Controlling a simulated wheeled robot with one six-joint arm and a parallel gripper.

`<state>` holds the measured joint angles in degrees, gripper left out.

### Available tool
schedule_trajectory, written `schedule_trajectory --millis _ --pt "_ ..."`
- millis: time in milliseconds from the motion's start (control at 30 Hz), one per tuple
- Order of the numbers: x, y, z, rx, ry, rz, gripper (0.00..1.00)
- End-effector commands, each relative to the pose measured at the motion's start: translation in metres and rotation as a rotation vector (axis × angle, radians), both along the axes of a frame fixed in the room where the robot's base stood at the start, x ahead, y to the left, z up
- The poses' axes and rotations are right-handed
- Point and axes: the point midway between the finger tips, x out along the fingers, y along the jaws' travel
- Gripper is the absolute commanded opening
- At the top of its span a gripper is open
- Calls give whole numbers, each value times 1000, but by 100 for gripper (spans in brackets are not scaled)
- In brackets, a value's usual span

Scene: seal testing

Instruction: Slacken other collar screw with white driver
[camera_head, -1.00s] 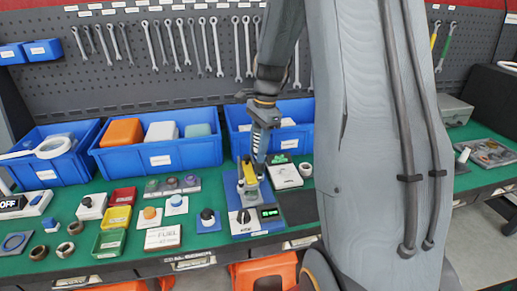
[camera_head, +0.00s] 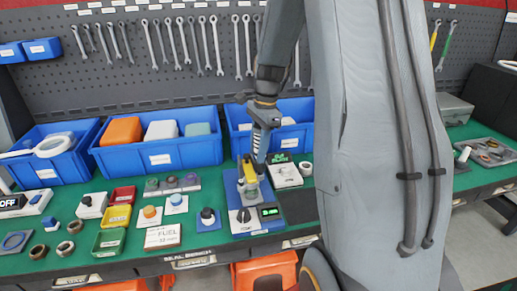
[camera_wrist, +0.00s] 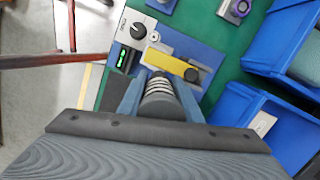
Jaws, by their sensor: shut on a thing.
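The test rig (camera_head: 241,228) stands on the green bench with a blue base, a dark knob and a lit green display. In the wrist view, the rig (camera_wrist: 165,50) shows a yellow bar with a dark round end. My gripper (camera_head: 256,166) points down over the rig's back part. In the wrist view, my gripper (camera_wrist: 158,84) is shut on a dark cylinder with pale rings, seemingly the handle of the white driver (camera_wrist: 158,85). The driver's tip and the collar screws are hidden or too small to tell, so contact cannot be judged.
Blue bins (camera_head: 160,153) line the back of the bench below hanging wrenches.

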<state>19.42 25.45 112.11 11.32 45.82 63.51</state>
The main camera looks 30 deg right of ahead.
Motion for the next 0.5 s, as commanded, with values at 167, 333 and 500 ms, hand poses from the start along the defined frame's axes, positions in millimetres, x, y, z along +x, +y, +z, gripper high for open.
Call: schedule_trajectory --millis 167,333,500 --pt "0 0 -2 0 -1 0 4" --pt "0 0 -4 0 -1 0 4" --pt "0 0 -6 0 -1 0 4"
